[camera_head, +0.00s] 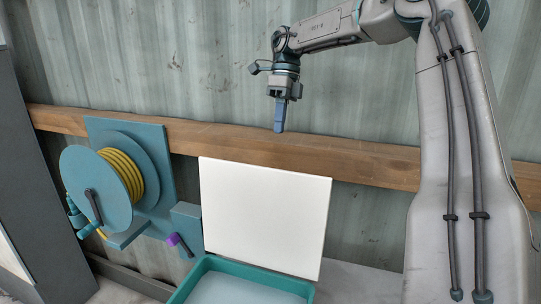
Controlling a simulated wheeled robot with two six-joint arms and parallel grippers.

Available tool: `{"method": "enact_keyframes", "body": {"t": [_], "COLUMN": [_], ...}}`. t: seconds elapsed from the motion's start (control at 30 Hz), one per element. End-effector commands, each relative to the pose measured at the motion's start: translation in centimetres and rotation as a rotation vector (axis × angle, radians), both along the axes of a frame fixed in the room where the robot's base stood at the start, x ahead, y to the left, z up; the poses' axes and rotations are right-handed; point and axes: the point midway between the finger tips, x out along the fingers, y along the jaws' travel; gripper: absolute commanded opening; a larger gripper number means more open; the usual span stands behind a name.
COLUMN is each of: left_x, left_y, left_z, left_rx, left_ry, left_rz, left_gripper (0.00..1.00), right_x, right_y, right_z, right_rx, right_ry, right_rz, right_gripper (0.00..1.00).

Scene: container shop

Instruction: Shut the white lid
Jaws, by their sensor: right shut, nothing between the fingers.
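The white lid (262,218) stands upright, raised behind a teal box (208,266). The box is open at the top and its lower part is cut off by the picture's bottom edge. My right gripper (280,126) hangs above the lid's top edge, apart from it, with its blue fingers pointing down. It is shut and holds nothing. My left gripper is not in view.
A teal hose reel (96,187) with a yellow hose (124,176) is mounted left of the lid. A wooden rail (345,159) runs along the corrugated wall behind. A purple knob (172,240) sticks out beside the box.

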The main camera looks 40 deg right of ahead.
Motion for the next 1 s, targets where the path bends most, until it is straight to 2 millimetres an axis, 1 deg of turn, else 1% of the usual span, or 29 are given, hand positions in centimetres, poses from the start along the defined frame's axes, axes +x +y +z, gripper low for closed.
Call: {"method": "enact_keyframes", "body": {"t": [0.03,0.33,0.4,0.5,0.6,0.77,1.0], "left_x": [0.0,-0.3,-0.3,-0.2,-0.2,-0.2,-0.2], "left_y": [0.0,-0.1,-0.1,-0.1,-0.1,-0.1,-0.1], "left_z": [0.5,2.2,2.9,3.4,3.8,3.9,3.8], "left_rx": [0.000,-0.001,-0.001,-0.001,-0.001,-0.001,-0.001], "left_ry": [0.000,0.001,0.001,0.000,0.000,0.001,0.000], "left_rz": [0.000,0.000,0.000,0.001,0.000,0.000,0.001], "left_gripper": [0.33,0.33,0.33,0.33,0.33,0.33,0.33], "right_x": [-0.2,-1.3,-1.7,-2.3,-2.7,-2.9,-2.9], "right_y": [0.3,2.3,3.3,4.5,5.3,5.8,5.8], "right_z": [-0.8,-6.9,-6.6,-6.8,-7.0,-7.2,-7.3], "right_rx": [0.003,0.003,0.002,0.001,0.001,0.000,0.000], "right_ry": [0.004,0.004,0.001,0.002,0.001,0.000,-0.001], "right_rz": [0.002,0.002,0.002,0.003,0.001,0.000,-0.001], "right_gripper": [0.00,0.00,0.00,0.00,0.00,0.00,0.00]}}
